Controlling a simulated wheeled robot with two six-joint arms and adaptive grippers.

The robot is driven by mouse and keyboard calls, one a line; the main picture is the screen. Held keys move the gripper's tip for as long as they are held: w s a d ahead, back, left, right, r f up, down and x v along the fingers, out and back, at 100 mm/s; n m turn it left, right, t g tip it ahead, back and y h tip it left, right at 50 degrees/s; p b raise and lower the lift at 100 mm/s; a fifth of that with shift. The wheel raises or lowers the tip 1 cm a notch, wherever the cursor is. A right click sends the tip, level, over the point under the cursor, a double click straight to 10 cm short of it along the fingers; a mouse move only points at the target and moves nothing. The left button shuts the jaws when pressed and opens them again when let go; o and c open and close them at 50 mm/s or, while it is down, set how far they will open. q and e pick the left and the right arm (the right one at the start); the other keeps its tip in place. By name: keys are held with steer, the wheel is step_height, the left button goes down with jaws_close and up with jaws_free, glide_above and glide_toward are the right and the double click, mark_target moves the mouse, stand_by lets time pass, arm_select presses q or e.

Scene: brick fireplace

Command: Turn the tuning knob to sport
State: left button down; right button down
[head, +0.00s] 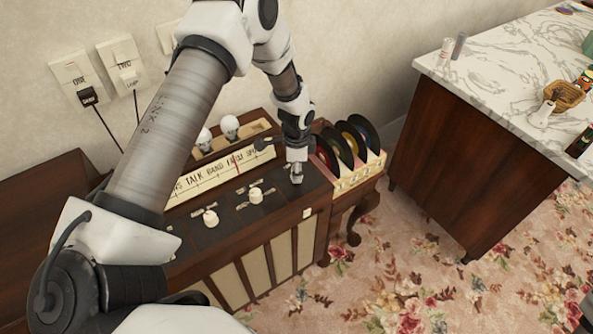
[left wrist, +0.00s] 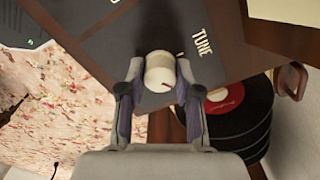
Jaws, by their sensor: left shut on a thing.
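The tuning knob (left wrist: 160,72) is a cream cylinder with a small dark red mark, beside the word TUNE on the radio's dark panel. My left gripper (left wrist: 160,92) is shut on it, one finger on each side. In the head view the left gripper (head: 296,174) points down at the right end of the panel and mostly hides the knob. The cream dial strip (head: 184,192) carries TALK, BAND and further words, the last partly hidden by the gripper. Its red needle (head: 236,164) stands just right of BAND. My right gripper is not in view.
Two other cream knobs, one left (head: 210,218) and one middle (head: 255,195), sit on the panel. Black records (head: 362,138) stand in a rack right of the radio. A marble-topped cabinet (head: 500,60) stands farther right, with floral carpet between.

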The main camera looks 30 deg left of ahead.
arm_select(q)
steer(key=m+b, duration=0.1)
steer(key=m, duration=0.5)
steer(key=shift+f, duration=0.1)
steer(key=m, duration=0.6)
steer(key=shift+b, duration=0.35)
steer(key=shift+m, duration=0.3)
steer(key=c, duration=0.8)
jaws_free()
step_height(320, 180, up, 12)
steer(key=shift+r, duration=0.1)
